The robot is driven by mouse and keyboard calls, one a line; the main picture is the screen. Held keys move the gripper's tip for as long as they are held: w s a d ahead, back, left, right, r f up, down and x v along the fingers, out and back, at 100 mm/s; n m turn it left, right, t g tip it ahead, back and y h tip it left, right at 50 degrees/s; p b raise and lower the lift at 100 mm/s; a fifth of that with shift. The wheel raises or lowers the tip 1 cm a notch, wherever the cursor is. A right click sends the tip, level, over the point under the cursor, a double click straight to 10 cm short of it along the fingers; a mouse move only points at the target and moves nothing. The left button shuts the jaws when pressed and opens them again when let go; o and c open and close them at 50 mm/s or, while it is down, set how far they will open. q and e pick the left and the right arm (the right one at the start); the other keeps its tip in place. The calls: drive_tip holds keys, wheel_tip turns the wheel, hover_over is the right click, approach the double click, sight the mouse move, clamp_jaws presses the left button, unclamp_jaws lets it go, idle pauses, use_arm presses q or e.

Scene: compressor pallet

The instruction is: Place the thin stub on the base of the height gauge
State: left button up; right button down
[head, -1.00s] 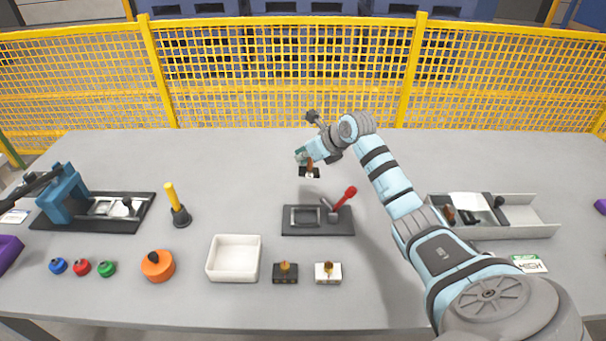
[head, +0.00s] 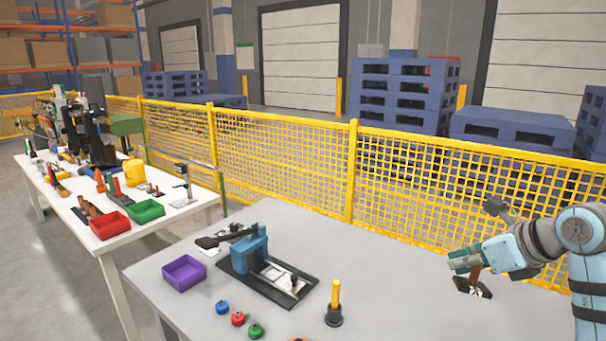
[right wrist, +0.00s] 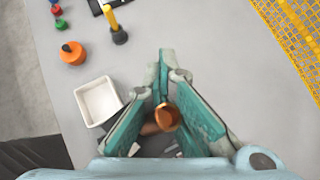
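My right gripper (head: 466,262) is at the right of the head view, held above the near table. It is closed around a copper-brown stub (head: 475,274), whose round end shows between the fingers in the right wrist view (right wrist: 167,117). A dark piece with light marks (head: 472,289) shows just below the stub; I cannot tell whether it is joined to it. A slim upright stand with a flat light base (head: 184,202), which looks like the height gauge, is at the right end of the far left table. Its base looks bare. My left gripper is not in view.
The near table (head: 390,285) holds a blue press (head: 250,255), a purple bin (head: 184,271), a yellow-handled tool (head: 335,302) and several coloured knobs. A floor gap separates it from the left table, where red (head: 109,225) and green (head: 146,211) bins stand. Yellow mesh fence (head: 290,150) runs behind.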

drive_tip(key=s+a+f+n+g+y, duration=0.1)
drive_tip(key=s+a+f+n, duration=0.1)
drive_tip(key=s, duration=0.4)
drive_tip(key=s+a+f+n+g+y, duration=0.1)
drive_tip(key=s+a+f+n, duration=0.1)
drive_tip(key=s+a+f, duration=0.2)
drive_tip(key=s+a+f+n+y, duration=0.1)
drive_tip(key=s+a+f, duration=0.2)
drive_tip(key=s+a, duration=0.3)
drive_tip(key=shift+s+n+g, duration=0.4)
drive_tip(key=shift+s, duration=0.6)
drive_tip(key=shift+a, duration=0.15)
